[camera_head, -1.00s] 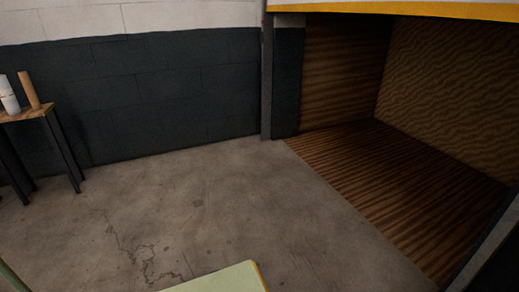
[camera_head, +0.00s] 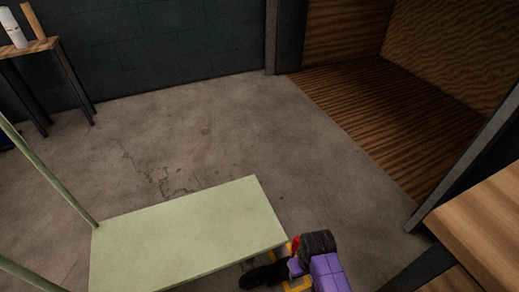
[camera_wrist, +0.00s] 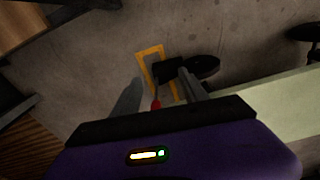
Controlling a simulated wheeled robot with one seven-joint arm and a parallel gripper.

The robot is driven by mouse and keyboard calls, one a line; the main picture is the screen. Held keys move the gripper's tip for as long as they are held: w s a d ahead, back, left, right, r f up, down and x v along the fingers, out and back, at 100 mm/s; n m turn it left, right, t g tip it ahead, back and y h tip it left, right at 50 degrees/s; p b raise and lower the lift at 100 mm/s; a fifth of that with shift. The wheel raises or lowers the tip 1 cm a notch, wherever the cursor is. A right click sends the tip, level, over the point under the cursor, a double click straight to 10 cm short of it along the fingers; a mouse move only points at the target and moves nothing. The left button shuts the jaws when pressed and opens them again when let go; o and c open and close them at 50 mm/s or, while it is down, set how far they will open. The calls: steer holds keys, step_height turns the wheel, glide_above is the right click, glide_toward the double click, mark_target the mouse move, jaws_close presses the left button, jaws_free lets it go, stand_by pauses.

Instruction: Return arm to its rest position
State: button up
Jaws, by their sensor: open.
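My arm's purple and black end (camera_head: 328,270) is low in the head view, just right of a pale green flat platform (camera_head: 190,235). In the wrist view my gripper (camera_wrist: 158,92) shows two grey fingers spread apart above the concrete floor, with nothing between them that I can see as held. A small red part shows near the fingers. No boxed filter is recognisable in either view.
The green platform has upright poles (camera_head: 50,175) on its left. A wooden-topped table (camera_head: 490,225) is at the right, close to the arm. A yellow outline (camera_wrist: 149,55) lies below the gripper. A wood-lined bay (camera_head: 370,110) opens behind; the middle floor is clear.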

steer(key=w+a+r+t, duration=0.1)
steer(key=w+r+t, duration=0.45)
steer(key=w, duration=0.25)
step_height(320, 180, up, 6)
steer(key=s+m+t+y+p, duration=0.1)
steer(key=s+t+p, duration=0.1)
steer(key=t+p, duration=0.1)
steer(key=s+d+r+m+t+p, duration=0.1)
steer(key=s+r+p, duration=0.7)
steer(key=s+r, duration=1)
steer(key=s+d+r+m+t+h+p, duration=0.1)
steer(key=s+d+r+t+p, duration=0.3)
steer(key=s+r, duration=1.4)
steer(key=shift+d+r+p, duration=1.1)
steer(key=shift+r+p, duration=0.75)
steer(key=shift+r, duration=0.75)
steer(key=shift+t, duration=0.25)
